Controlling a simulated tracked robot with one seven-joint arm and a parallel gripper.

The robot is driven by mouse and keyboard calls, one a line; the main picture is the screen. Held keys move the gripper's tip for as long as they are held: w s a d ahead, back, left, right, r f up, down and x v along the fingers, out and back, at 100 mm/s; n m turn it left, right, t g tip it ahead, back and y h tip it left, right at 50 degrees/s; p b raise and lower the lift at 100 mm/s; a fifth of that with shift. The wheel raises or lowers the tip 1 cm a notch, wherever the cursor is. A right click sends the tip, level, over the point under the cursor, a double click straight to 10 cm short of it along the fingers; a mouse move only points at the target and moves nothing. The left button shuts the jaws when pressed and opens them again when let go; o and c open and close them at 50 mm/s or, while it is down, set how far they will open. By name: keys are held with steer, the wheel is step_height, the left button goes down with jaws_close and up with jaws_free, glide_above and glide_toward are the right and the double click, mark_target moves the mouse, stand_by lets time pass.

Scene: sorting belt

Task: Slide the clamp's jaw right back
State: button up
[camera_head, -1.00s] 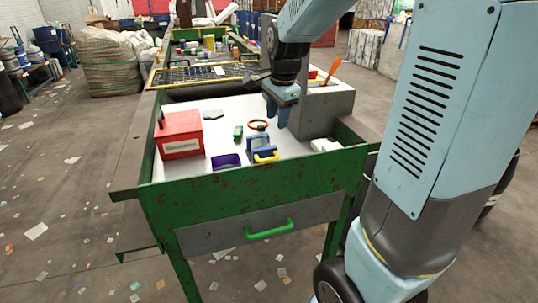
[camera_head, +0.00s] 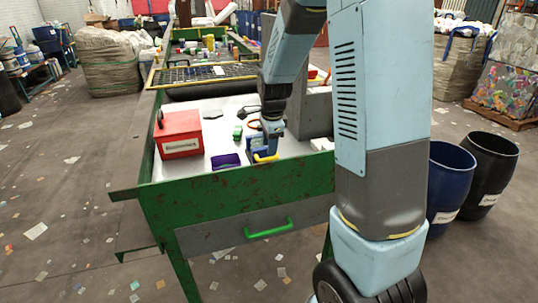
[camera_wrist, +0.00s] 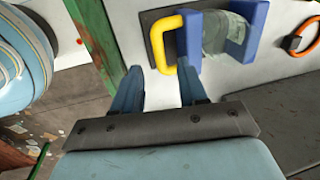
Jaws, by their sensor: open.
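The clamp (camera_head: 254,144) stands at the near side of the white table. In the wrist view it has two blue jaws (camera_wrist: 243,42), a dark plate and a yellow handle (camera_wrist: 158,40). A crumpled, greyish translucent piece (camera_wrist: 222,32) sits between the blue jaws. My gripper (camera_wrist: 161,80) is open, its two blue fingers pointing at the clamp. The handle's near end lies just ahead of the gap between the fingertips; I cannot tell whether they touch. In the head view my gripper (camera_head: 272,128) is over the clamp and partly hides it.
A red labelled box (camera_head: 180,134) stands left, a purple tray (camera_head: 226,160) beside the clamp. An orange ring (camera_wrist: 303,36) and a green item (camera_head: 238,132) lie nearby. A grey block (camera_head: 312,112) stands right. The green table edge (camera_wrist: 92,35) is close to my gripper.

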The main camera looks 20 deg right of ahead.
mark_target(269, 158)
steer(key=shift+w+f, duration=0.2)
steer(key=shift+f, duration=1.05)
steer(key=shift+w+f, duration=0.2)
steer(key=shift+f, duration=1.05)
jaws_close()
